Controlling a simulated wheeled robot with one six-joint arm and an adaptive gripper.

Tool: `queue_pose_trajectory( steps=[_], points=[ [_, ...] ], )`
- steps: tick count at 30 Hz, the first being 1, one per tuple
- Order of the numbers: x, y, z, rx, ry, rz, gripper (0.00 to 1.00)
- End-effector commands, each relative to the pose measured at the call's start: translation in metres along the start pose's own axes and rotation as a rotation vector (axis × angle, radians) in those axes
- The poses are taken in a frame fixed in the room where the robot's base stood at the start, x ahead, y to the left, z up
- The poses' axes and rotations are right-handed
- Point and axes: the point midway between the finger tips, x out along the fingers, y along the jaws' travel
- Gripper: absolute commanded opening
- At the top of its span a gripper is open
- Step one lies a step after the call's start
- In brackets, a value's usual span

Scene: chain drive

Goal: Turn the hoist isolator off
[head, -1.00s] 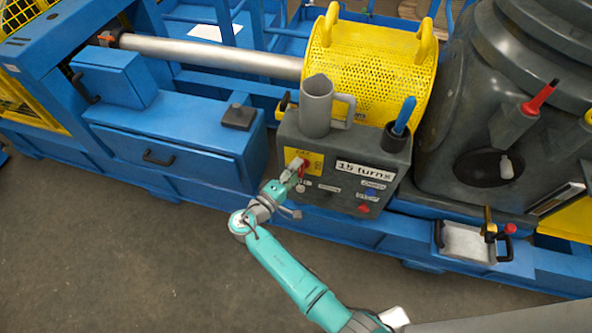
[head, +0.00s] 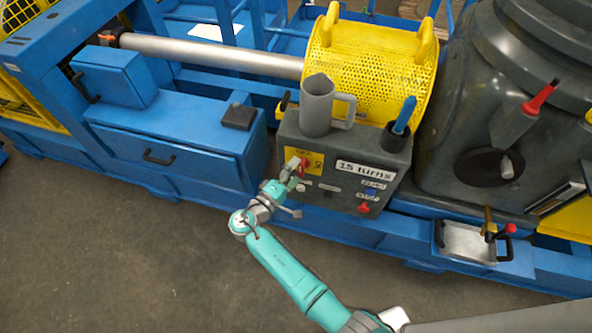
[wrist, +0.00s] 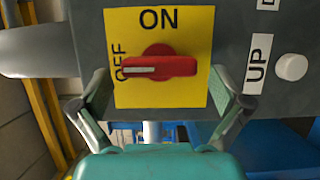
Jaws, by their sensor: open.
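The isolator is a red knob (wrist: 160,67) on a yellow plate (wrist: 190,25) marked ON at the top and OFF at the left. Its white pointer lies level and points left, at OFF. In the head view the knob (head: 305,166) shows small on the grey control box (head: 340,150). My gripper (head: 295,168) is in front of the plate. In the wrist view my gripper (wrist: 160,88) is open, with one finger on each side of the knob and clear space between each finger and the knob.
Right of the plate is a white button (wrist: 292,67) labelled UP. A grey jug (head: 316,105) and a cup with a blue-handled tool (head: 395,135) stand on the box. A yellow mesh guard (head: 370,65) is behind. The floor in front is open.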

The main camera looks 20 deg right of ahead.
Motion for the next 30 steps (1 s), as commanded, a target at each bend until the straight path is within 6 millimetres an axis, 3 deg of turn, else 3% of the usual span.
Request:
queue_pose_trajectory(
  steps=[5, 15, 21, 30],
  points=[
    [-0.013, 0.000, -0.001, 0.001, 0.003, 0.000, 1.00],
    [-0.078, 0.000, -0.001, 0.000, 0.006, 0.000, 1.00],
    [-0.108, 0.000, -0.001, 0.000, 0.004, 0.000, 1.00],
    [-0.120, -0.001, 0.000, -0.001, 0.001, 0.000, 1.00]
  ],
)
